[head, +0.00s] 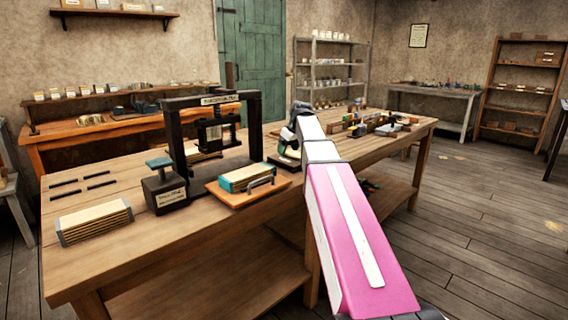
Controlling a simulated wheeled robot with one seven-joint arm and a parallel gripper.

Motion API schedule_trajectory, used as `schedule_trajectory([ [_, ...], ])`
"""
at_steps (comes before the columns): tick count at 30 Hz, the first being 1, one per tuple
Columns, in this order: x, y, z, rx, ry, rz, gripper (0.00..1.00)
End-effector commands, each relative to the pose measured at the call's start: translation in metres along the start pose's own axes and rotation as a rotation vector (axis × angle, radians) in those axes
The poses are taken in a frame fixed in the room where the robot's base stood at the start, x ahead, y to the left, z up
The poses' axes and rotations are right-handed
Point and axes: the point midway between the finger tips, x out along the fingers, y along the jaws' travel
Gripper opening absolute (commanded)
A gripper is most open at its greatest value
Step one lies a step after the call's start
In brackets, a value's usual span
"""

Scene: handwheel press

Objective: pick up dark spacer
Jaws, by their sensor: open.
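Several thin dark strips, which look like dark spacers (65,182), lie flat and apart on the left end of the wooden workbench (140,262). My arm reaches over the bench from the lower right. My gripper (284,163) is at its far end, low over the bench to the right of the press, well away from the strips. It is open, but small and partly hidden by my arm. I see nothing held in it.
The black press frame (255,128) stands between my gripper and the strips. In front are a stack of boards (95,222), a black block with a green top (165,190) and a wooden tray (232,200) holding a bound block. Small items crowd the bench's right end.

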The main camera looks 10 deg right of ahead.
Motion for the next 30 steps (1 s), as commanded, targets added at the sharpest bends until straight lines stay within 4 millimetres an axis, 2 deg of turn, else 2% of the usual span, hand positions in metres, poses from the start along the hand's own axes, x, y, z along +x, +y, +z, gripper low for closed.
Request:
schedule_trajectory([
  [5, 0.013, -0.002, 0.001, 0.0, 0.0, 0.0, 0.72],
  [13, 0.048, -0.003, 0.003, 0.0, -0.001, -0.001, 0.72],
  [21, 0.052, -0.003, 0.003, 0.0, 0.0, 0.001, 0.72],
  [22, 0.052, -0.003, 0.003, 0.0, 0.0, 0.001, 0.66],
  [25, 0.052, -0.003, 0.003, 0.0, 0.0, 0.0, 0.34],
  [30, 0.051, -0.003, 0.003, 0.0, 0.001, 0.0, 0.34],
])
